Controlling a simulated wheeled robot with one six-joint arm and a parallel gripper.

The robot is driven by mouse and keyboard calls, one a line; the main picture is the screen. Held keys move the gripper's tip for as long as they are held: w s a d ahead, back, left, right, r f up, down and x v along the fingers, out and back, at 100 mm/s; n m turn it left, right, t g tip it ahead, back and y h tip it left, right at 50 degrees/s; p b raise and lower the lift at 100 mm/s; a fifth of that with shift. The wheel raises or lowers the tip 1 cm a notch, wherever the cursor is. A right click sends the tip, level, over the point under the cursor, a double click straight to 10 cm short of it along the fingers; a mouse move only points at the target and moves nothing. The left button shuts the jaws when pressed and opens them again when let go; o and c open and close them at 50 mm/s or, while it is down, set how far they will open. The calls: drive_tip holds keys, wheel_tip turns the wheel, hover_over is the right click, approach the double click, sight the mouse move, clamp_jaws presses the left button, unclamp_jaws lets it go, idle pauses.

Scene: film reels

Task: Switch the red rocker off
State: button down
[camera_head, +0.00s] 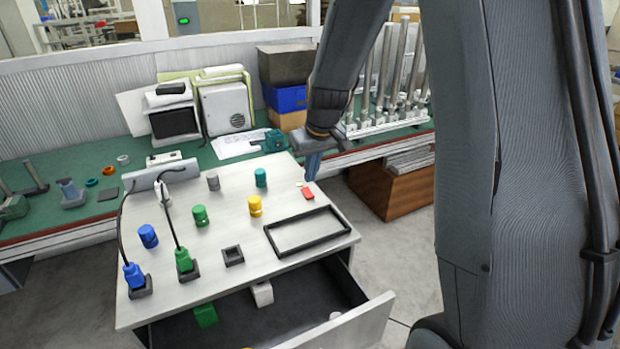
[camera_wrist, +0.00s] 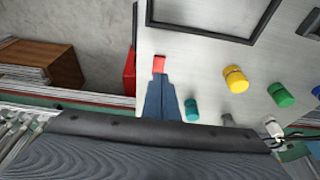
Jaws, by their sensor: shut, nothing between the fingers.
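The red rocker (camera_head: 308,194) is a small red block near the right edge of the light panel top in the head view. A small pale piece (camera_head: 301,184) sits just behind it. My gripper (camera_head: 312,178) points down above and slightly behind the rocker, with its blue-grey fingers together and empty. In the wrist view the rocker (camera_wrist: 158,64) shows just beyond the tips of my gripper (camera_wrist: 160,77). I cannot tell whether the fingertips touch it, or which side of it is pressed down.
A black rectangular frame (camera_head: 268,232) lies in front of the rocker. Yellow (camera_head: 255,206), teal (camera_head: 261,177) and green (camera_head: 200,215) cylinders stand to the left. An open drawer (camera_head: 345,322) juts out below. Metal rods (camera_head: 390,70) stand behind my arm.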

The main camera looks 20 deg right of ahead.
drive_tip(key=b+v, duration=0.2)
drive_tip(key=v, duration=0.6)
drive_tip(key=shift+s+r, duration=0.2)
drive_tip(key=shift+s, duration=0.2)
drive_tip(key=s+a+f+m+g, duration=0.1)
drive_tip(key=s+f, duration=0.4)
drive_tip(key=s, duration=0.5)
drive_tip(key=s+a+f+m+g, duration=0.1)
drive_tip(key=s+f, duration=0.4)
drive_tip(key=s, duration=0.5)
drive_tip(key=shift+a+f+h, duration=0.15)
drive_tip(key=shift+f+h, duration=0.05)
drive_tip(key=shift+h, duration=0.1)
